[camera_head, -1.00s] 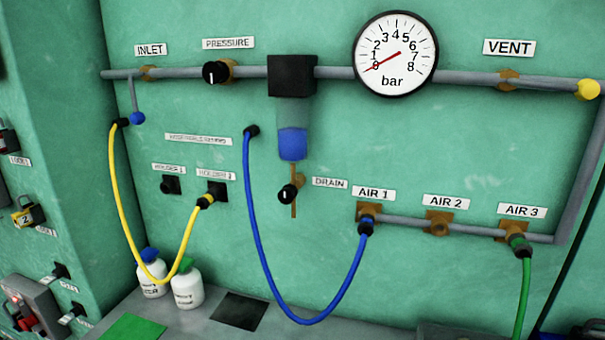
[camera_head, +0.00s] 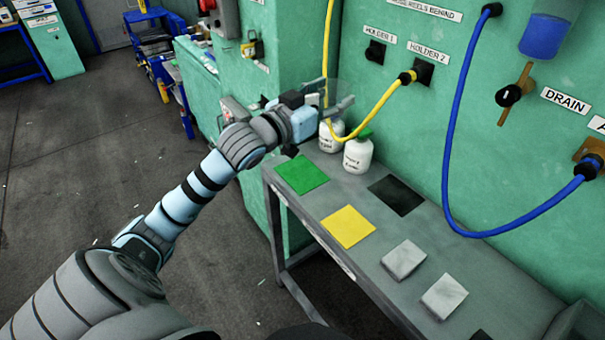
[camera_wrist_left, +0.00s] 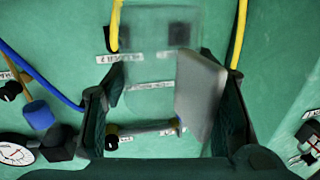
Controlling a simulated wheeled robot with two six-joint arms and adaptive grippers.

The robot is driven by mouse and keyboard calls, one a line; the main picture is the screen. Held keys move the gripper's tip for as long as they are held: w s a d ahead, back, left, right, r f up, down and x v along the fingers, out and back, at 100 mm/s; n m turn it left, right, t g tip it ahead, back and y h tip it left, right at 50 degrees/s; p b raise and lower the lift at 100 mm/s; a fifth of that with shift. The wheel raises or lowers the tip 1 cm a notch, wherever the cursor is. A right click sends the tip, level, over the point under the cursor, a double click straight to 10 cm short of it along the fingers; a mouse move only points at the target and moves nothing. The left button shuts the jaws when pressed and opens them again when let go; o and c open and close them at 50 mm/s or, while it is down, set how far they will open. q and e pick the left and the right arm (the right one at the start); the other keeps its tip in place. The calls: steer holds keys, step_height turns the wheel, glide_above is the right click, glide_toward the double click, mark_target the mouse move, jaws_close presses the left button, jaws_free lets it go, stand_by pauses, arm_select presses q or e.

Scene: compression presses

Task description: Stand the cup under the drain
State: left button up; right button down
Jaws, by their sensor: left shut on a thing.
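My left gripper (camera_head: 331,97) is shut on a clear, see-through cup (camera_wrist_left: 155,50). It holds the cup in the air in front of the green wall, above the back left of the bench. In the left wrist view the cup sits between the two dark fingers; its outline is faint. The drain (camera_head: 513,95), a brown outlet with a black knob under the blue-filled bowl, is at the upper right of the head view beside its DRAIN label. The cup is well to the left of the drain. My right gripper is not in view.
A yellow hose (camera_head: 372,118) hangs close to my left gripper, and a blue hose (camera_head: 447,150) loops below the drain. Two white bottles (camera_head: 357,153) stand below the gripper. Flat coloured pads, including a yellow one (camera_head: 348,227), and two pale cloths (camera_head: 404,259) lie on the bench.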

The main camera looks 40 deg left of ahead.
arm_select(q)
steer(key=w+a+f+n+y, duration=0.3)
steer(key=a+f+y, duration=0.1)
steer(key=a, duration=0.6)
steer(key=shift+y, duration=0.6)
steer(key=shift+a+f, duration=0.1)
step_height(320, 180, down, 20)
steer(key=b, duration=0.7)
steer(key=shift+s+b, duration=0.1)
steer(key=shift+b, duration=0.2)
steer(key=shift+r, duration=0.2)
